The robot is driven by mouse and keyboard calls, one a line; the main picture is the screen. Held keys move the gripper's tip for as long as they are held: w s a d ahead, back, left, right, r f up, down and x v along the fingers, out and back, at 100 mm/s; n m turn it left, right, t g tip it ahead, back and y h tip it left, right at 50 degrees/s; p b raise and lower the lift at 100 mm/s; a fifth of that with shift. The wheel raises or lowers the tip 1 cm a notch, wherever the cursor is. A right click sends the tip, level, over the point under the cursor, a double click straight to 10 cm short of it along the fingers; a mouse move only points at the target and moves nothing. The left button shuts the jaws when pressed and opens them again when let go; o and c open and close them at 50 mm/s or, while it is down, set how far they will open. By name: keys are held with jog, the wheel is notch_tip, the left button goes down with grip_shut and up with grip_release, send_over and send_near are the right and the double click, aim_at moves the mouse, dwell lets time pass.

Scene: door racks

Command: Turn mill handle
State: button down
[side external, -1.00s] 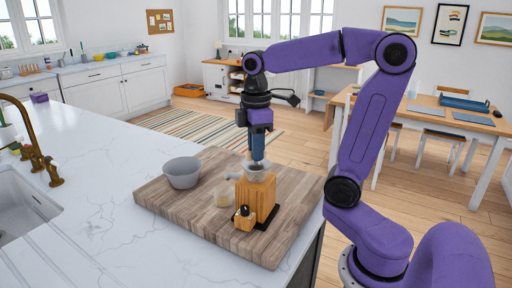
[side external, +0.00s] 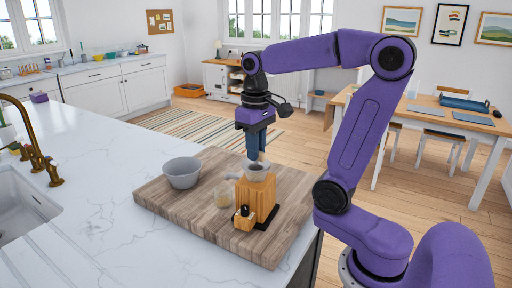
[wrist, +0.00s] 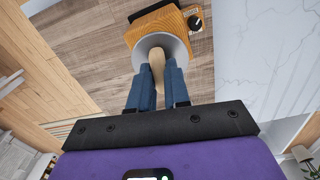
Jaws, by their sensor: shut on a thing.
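The mill (side external: 257,194) is a wooden box with a grey hopper (side external: 256,173) on top and a small front drawer (side external: 244,221) with a black knob. It stands upright on a wooden board. My gripper (side external: 257,158) points down right above the hopper. In the wrist view, its blue fingers (wrist: 157,88) are shut on the pale wooden handle grip (wrist: 157,68), which stands over the hopper. The crank arm below the grip is hidden. The wrist view also shows part of the mill body (wrist: 160,28).
The cutting board (side external: 190,212) lies on the marble counter near its right edge. A grey bowl (side external: 182,173) stands to the left of the mill. A small jar with pale contents (side external: 226,195) is close beside the mill.

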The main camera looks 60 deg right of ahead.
jog(key=m, duration=0.4)
jog(key=shift+r+m, duration=0.1)
jog(key=shift+m, duration=0.3)
jog(key=m, duration=0.4)
jog(key=shift+m, duration=0.3)
jog(key=c, duration=1.1)
grip_release()
notch_tip(320, 180, up, 17)
jog(key=shift+r, duration=0.15)
